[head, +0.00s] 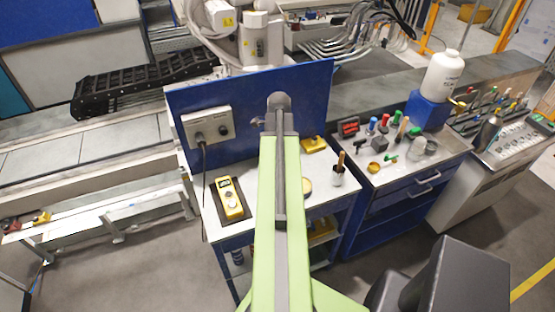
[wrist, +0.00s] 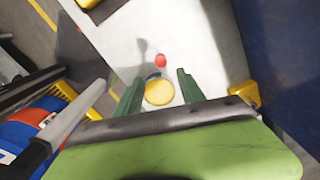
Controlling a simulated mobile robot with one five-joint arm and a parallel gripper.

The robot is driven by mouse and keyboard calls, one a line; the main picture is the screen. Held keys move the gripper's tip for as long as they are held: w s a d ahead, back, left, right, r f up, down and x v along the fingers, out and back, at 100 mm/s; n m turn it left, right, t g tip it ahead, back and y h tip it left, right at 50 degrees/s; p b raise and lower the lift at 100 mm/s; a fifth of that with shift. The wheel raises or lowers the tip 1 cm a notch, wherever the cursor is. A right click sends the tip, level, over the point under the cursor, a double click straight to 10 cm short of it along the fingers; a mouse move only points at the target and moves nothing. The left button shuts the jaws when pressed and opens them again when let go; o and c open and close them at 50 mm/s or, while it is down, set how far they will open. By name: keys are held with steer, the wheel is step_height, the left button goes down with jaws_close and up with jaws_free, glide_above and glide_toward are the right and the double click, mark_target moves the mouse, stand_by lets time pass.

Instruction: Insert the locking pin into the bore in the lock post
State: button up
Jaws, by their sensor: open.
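My gripper (wrist: 160,78) shows in the wrist view as two dark green fingers, apart, with nothing held between them. A yellow disc (wrist: 160,93) lies between and below the fingers. A small red round knob (wrist: 160,60) shows just beyond the fingertips, with a dark curved piece (wrist: 153,76) between it and the disc. I cannot tell whether these parts belong to the locking pin or the lock post, and no bore is visible. In the head view my green arm covers the middle of the bench, and the gripper cannot be made out.
The pale bench top (head: 262,200) has a blue back panel (head: 240,100) with a grey switch box (head: 207,127). A yellow meter (head: 230,199) lies left of my arm. A yellow block (head: 314,145) and a brush holder (head: 338,178) stand right. A blue tool cart (head: 405,185) adjoins.

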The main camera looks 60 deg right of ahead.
step_height(320, 180, up, 5)
steer(key=p, duration=0.3)
steer(key=shift+f, duration=0.15)
